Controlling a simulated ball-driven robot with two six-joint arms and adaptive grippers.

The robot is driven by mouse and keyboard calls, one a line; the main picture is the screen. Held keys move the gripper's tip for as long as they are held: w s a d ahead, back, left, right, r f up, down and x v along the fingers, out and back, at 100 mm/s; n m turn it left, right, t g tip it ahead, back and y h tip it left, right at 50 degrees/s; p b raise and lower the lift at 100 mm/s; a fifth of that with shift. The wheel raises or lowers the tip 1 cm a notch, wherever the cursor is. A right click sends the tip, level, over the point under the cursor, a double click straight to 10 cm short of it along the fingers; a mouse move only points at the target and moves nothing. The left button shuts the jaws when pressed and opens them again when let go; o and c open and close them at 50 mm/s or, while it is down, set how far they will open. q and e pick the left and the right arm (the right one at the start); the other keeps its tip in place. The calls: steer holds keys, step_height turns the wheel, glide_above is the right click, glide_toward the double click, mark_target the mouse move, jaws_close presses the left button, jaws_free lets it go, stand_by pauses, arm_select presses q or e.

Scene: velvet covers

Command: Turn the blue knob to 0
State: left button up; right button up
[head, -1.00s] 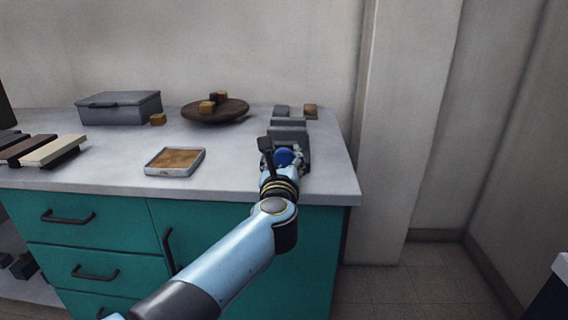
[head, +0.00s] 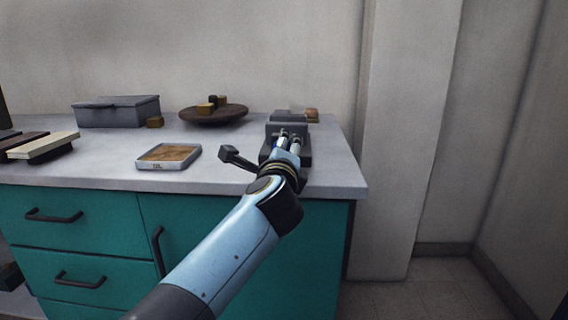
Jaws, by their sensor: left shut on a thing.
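My left gripper (head: 289,140) is at the front of a grey block-shaped unit (head: 273,128) near the right end of the worktop. Its fingers are shut on the blue knob, which they almost wholly hide. The knob's pointer and any scale marks cannot be read from here. A dark bracket on my left wrist sticks out to the left. My right gripper is not in view.
A shallow tray (head: 140,163) lies left of my wrist. Behind it are a round brown dish (head: 232,113) with small blocks and a grey lidded box (head: 118,112). Dark and cream slabs (head: 48,146) lie at the far left. The worktop (head: 95,165) is clear between them.

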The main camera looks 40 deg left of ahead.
arm_select(q)
steer(key=n+b, duration=0.1)
steer(key=n, duration=0.1)
steer(key=n+b, duration=0.4)
steer(key=shift+f, duration=0.35)
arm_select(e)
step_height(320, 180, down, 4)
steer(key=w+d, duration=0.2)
arm_select(q)
steer(key=n+b, duration=0.2)
steer(key=n, duration=0.1)
steer(key=shift+r+b, duration=0.1)
steer(key=shift+b, duration=0.2)
steer(key=shift+r+n, duration=0.1)
steer(key=shift+n, duration=0.2)
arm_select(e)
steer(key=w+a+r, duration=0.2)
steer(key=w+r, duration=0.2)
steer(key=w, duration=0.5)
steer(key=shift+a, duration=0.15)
arm_select(q)
steer(key=o, duration=1.2)
steer(key=shift+r, duration=0.1)
